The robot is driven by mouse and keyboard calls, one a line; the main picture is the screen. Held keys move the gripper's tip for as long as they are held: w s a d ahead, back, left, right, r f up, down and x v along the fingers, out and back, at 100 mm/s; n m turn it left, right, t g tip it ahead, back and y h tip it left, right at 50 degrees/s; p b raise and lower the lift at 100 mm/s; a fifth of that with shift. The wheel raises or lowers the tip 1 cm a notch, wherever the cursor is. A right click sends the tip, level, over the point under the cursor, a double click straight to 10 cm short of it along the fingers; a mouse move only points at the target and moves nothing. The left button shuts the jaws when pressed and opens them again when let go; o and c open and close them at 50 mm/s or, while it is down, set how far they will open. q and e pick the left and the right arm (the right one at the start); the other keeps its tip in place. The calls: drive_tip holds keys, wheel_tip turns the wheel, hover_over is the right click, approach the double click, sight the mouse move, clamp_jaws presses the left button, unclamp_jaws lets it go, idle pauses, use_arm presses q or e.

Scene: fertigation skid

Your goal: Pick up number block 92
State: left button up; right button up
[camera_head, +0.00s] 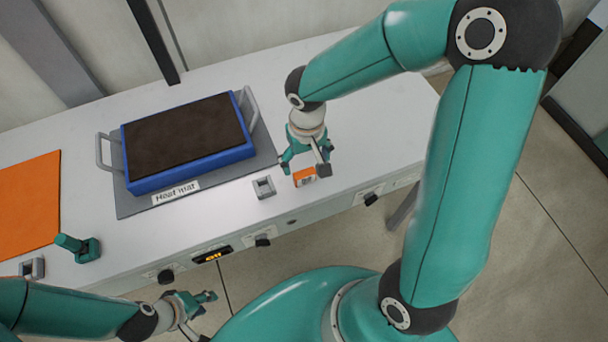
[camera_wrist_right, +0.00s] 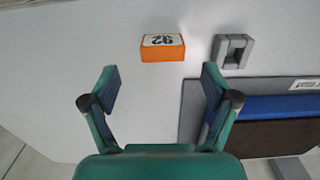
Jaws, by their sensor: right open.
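Number block 92 (camera_head: 304,177) is a small orange block with a white face, standing on the light table near its front edge. In the right wrist view the block (camera_wrist_right: 162,48) shows a "92" label and lies ahead of the fingers, roughly centred between them. My right gripper (camera_head: 304,168) is open and empty, above and beside the block; its fingers (camera_wrist_right: 160,85) do not touch it. My left gripper (camera_head: 203,299) is low at the front left, off the table edge, away from the block; its finger state is unclear.
A grey metal holder (camera_head: 263,187) stands just left of the block. Behind it lies a heat mat (camera_head: 129,205) with a blue, handled tray (camera_head: 188,180). A green joystick-like piece (camera_head: 80,247) and an orange sheet (camera_head: 30,203) are at far left. Table right of the block is clear.

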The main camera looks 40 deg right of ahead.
sight(305, 173)
drive_tip(key=shift+a+f, duration=0.2)
drive_tip(key=shift+f, duration=2.65)
drive_tip(key=c, duration=1.1)
